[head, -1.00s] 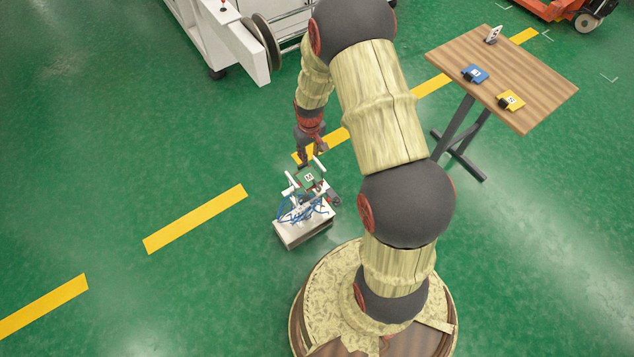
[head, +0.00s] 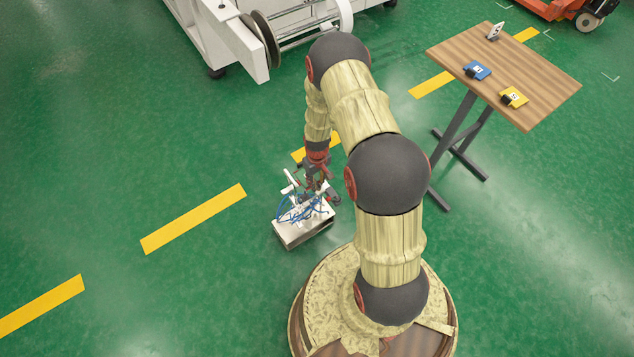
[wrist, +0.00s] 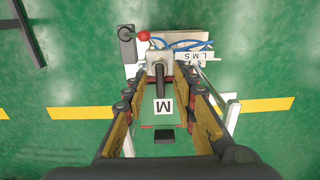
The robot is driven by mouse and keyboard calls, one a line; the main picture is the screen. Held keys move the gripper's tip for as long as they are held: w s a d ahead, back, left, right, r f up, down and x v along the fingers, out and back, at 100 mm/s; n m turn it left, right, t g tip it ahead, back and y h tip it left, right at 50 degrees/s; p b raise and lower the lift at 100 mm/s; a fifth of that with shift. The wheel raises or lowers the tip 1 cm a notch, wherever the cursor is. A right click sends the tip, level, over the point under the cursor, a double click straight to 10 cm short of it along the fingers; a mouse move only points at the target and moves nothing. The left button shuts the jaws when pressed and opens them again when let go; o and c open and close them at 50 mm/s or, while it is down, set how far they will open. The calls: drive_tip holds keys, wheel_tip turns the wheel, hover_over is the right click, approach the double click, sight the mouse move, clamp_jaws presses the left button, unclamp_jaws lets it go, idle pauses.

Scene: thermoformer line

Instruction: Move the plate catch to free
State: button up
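The small fixture (head: 303,232) stands on the floor below my arm, a pale box with white posts and blue hoses on top. In the wrist view a plate with a white "M" tag (wrist: 162,106) lies between my fingers. A black upright bar (wrist: 160,78) on a grey block is beyond the tag. A red knob (wrist: 143,36) on a lever is at the block's far left. I cannot tell which part is the plate catch. My gripper (head: 317,184) is low over the fixture; in the wrist view its fingers are spread, one each side of the bar, with no clear contact.
A label reading L M S (wrist: 198,56) is at the fixture's right. A wooden table (head: 545,85) at the right holds a blue item (head: 477,70), a yellow item (head: 514,97) and a white tag stand (head: 494,31). A white machine (head: 230,45) stands behind; the floor at left is clear.

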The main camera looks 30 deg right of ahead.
drive_tip(key=shift+c, duration=1)
clamp_jaws()
